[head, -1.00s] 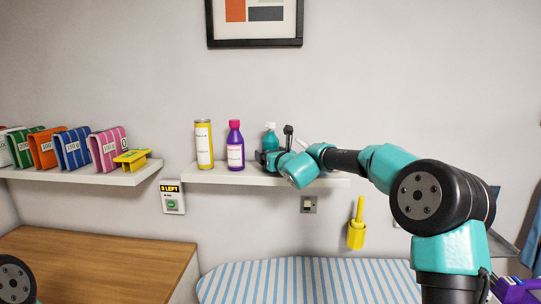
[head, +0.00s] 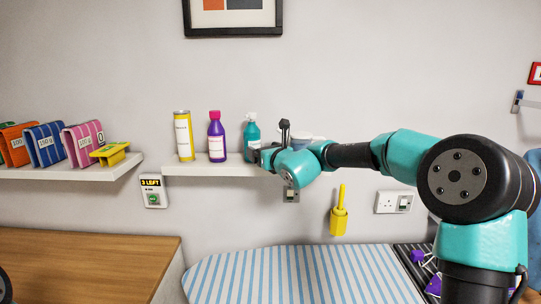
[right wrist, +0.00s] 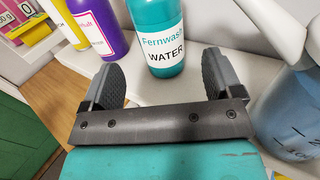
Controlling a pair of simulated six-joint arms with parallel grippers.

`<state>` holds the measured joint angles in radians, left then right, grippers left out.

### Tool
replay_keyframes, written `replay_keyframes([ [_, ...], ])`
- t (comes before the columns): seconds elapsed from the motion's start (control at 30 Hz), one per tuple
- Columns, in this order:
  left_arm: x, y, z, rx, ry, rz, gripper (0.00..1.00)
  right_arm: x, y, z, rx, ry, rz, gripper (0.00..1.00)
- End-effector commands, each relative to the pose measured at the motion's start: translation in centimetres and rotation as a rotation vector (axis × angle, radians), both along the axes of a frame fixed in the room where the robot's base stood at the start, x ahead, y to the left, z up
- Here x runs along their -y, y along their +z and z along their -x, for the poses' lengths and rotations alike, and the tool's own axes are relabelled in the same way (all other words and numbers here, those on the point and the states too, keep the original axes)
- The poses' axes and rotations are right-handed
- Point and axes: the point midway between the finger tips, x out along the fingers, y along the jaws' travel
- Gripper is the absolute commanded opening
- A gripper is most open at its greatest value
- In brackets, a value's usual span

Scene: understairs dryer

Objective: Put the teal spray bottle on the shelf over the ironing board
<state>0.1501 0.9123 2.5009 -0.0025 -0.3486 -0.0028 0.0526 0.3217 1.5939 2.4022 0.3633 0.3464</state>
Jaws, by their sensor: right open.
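The teal spray bottle (head: 251,136) stands upright on the white shelf (head: 215,168) over the striped ironing board (head: 300,275). In the right wrist view the bottle (right wrist: 165,45), labelled "Fernwash WATER", is beyond and between the spread fingers. My right gripper (head: 258,155) is open at the bottle's right side in the head view. It also shows in the right wrist view (right wrist: 160,72), with bare shelf between its fingers and the bottle. My left gripper is not in view.
A purple bottle (head: 216,138) and a yellow can (head: 184,136) stand left of the teal bottle. A white and blue object (head: 307,138) is on the shelf to its right, partly behind my arm. A yellow holder (head: 339,220) hangs below.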

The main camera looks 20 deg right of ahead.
Motion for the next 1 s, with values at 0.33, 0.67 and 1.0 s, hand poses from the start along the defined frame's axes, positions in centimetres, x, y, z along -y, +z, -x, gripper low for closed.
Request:
replay_keyframes([
  [0.33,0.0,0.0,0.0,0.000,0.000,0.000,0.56,0.8,0.0,3.8,-0.001,-0.001,0.001,0.85],
  [0.67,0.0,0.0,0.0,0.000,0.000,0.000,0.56,0.8,0.0,4.0,0.000,0.000,0.001,0.85],
  [1.0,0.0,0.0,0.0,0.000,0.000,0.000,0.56,0.8,0.0,3.9,0.000,0.000,0.001,0.85],
])
